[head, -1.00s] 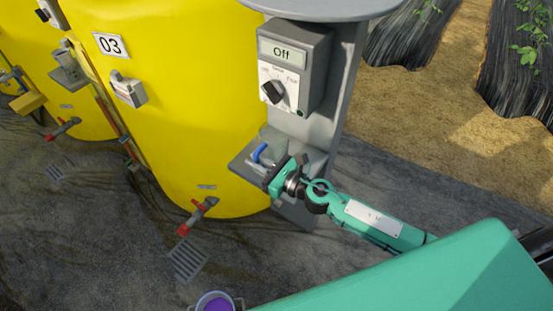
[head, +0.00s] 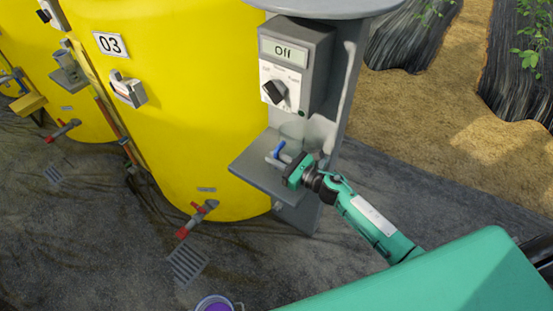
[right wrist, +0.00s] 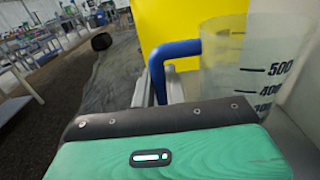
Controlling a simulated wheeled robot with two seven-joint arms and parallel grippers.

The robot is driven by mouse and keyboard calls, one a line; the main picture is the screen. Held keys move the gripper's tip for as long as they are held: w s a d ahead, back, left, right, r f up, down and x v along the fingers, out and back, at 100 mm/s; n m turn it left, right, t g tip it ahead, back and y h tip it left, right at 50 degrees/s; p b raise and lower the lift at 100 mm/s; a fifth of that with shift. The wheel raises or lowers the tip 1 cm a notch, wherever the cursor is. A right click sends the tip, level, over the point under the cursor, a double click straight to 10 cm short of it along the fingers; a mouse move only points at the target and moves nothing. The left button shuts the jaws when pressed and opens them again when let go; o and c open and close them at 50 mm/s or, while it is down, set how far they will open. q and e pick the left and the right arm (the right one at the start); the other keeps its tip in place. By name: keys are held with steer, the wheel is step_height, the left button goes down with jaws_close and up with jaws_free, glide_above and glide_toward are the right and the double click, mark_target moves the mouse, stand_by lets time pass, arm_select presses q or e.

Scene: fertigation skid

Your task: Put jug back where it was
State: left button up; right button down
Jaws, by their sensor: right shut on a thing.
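The jug (head: 292,131) is clear, with a blue handle, and it is upright at the back of the small grey shelf (head: 252,171) under the control box. Whether its base touches the shelf is hard to tell. My right gripper (head: 279,158) reaches over the shelf from the right and is shut on the jug's blue handle. In the right wrist view the jug (right wrist: 245,75) shows black marks such as 500 and 400, with the blue handle at its left, by the grey fingers (right wrist: 160,90). My left gripper is out of view.
The grey control box (head: 297,65) reads "Off" and stands above the jug. A yellow tank (head: 180,100) marked 03 is at the left, with a red-handled valve (head: 197,217) low down. A bucket of purple liquid (head: 216,304) is at the bottom edge.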

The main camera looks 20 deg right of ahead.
steer(key=shift+f, duration=0.15)
steer(key=c, duration=1.4)
jaws_free()
steer(key=shift+c, duration=0.2)
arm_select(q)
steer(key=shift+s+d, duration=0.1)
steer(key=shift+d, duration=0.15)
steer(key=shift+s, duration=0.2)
